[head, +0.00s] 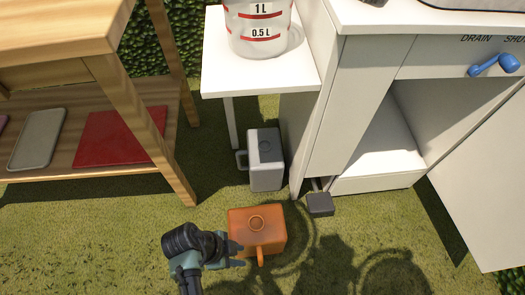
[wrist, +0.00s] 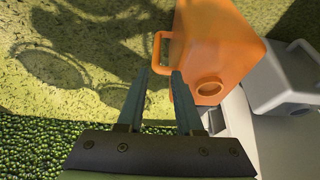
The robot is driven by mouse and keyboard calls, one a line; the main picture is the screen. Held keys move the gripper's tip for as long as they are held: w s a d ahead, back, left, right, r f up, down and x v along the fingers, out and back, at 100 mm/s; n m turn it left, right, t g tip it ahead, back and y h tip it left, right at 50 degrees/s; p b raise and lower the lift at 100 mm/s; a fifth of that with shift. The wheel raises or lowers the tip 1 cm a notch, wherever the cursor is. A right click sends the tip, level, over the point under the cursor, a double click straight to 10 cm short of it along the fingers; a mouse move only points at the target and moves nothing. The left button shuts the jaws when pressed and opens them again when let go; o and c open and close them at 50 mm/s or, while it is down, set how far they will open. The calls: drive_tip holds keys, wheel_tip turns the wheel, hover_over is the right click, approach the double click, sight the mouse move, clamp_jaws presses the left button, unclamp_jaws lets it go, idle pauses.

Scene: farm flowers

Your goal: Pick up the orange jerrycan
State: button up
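The orange jerrycan (head: 257,226) stands on the grass, with its round cap on top and its handle on the near side. In the wrist view the jerrycan (wrist: 222,45) is at the upper right, with its handle loop (wrist: 156,50) sticking out to the left. My gripper (head: 238,254) is at the jerrycan's near left side in the head view. In the wrist view my gripper (wrist: 160,78) is open, with its two fingers apart. The handle lies just beyond and roughly between the fingertips. I cannot tell whether a finger touches the jerrycan.
A grey jerrycan (head: 265,160) stands just behind the orange one. A dark grey block (head: 320,204) sits at the foot of the white cabinet (head: 375,180) on the right. A wooden table (head: 148,130) with a lower shelf is at the left. The grass in front is clear.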

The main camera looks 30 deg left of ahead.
sight(259, 261)
drive_tip(key=b+x, duration=0.3)
drive_tip(key=x, duration=0.1)
drive_tip(key=b+x, duration=0.3)
drive_tip(key=x, duration=0.1)
drive_tip(key=b+x, duration=0.3)
drive_tip(key=x, duration=0.2)
drive_tip(key=shift+s+d+b, duration=0.15)
drive_tip(key=shift+d+b, duration=0.1)
drive_tip(key=shift+b, duration=0.05)
drive_tip(key=shift+r, duration=0.1)
clamp_jaws()
idle(1.0)
